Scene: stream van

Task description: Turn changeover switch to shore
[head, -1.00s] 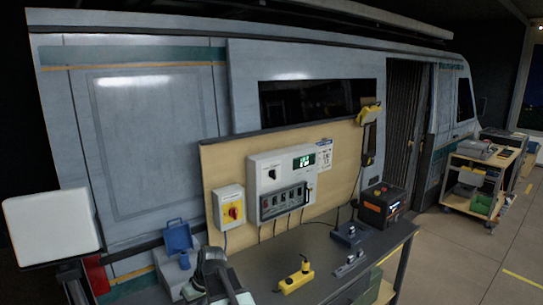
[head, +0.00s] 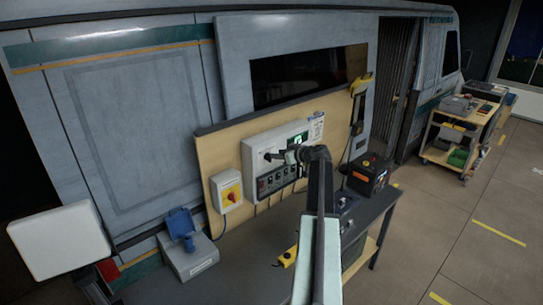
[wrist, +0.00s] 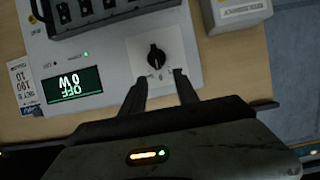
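The changeover switch is a black rotary knob (wrist: 156,57) on a light plate of the white panel (wrist: 110,50), which shows upside down in the wrist view. The knob's pointer setting is too small to read with certainty. The panel's display (wrist: 74,86) reads OFF and 0 W. My gripper (wrist: 161,77) is open and empty, its two fingertips apart just below the knob in the picture. I cannot tell whether they touch the panel. In the head view my gripper (head: 285,156) is in front of the panel (head: 250,146), and my arm hides part of it.
A blue-lidded socket box (head: 182,226) stands lower left. A black unit (head: 369,177) sits on the bench (head: 378,207) at right. A yellow power strip (head: 289,256) is partly behind my arm.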

